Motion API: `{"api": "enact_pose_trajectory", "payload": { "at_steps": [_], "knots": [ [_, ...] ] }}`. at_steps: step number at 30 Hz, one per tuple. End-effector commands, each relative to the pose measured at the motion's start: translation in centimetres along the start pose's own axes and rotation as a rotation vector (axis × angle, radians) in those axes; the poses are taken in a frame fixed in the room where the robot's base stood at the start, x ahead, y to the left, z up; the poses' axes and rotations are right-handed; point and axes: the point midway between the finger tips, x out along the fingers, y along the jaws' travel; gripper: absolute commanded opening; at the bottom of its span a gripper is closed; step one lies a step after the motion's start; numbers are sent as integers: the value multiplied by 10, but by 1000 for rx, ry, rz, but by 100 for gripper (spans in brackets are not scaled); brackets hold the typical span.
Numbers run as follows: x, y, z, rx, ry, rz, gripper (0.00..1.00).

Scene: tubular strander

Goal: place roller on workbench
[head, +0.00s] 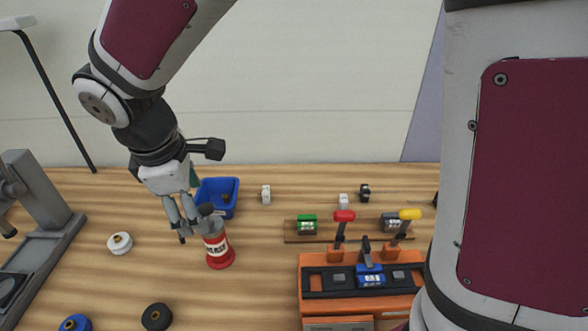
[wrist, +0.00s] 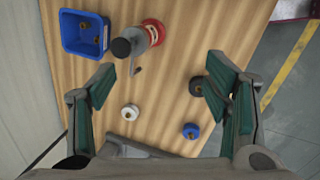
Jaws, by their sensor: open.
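My gripper (head: 184,222) is open and hangs above the workbench (head: 260,290), with nothing between its fingers. In the wrist view its green-padded fingers (wrist: 163,88) are spread wide. A white roller (head: 120,243) rests on the workbench, left of my gripper in the head view; it also shows in the wrist view (wrist: 130,112). A black roller (head: 156,317) and a blue roller (head: 75,323) lie nearer the bottom of the head view. The black one (wrist: 197,86) and the blue one (wrist: 191,130) also show in the wrist view. Which roller the task means, I cannot tell.
A red can with a grey top (head: 220,250) stands close beside my gripper. A blue bin (head: 233,207) holding small parts stands behind it. An orange fixture with red and yellow handles (head: 315,285) is at right. A grey machine (head: 45,195) stands at left. Bare wood lies between the can and rollers.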

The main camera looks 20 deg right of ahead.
Motion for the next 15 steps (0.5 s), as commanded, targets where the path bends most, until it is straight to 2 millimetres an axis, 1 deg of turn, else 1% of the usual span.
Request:
{"api": "enact_pose_trajectory", "payload": {
  "at_steps": [1,4,6,8,9,12,15],
  "knots": [
    [-16,4,24,102,6,22,70],
    [-40,3,67,310,23,46,70],
    [-55,-2,95,456,41,61,70],
    [-66,-8,117,579,63,73,70],
    [-73,-13,131,662,79,79,70],
    [-89,-29,164,866,128,92,70],
    [-100,-47,189,1054,184,96,70]
  ]
}}
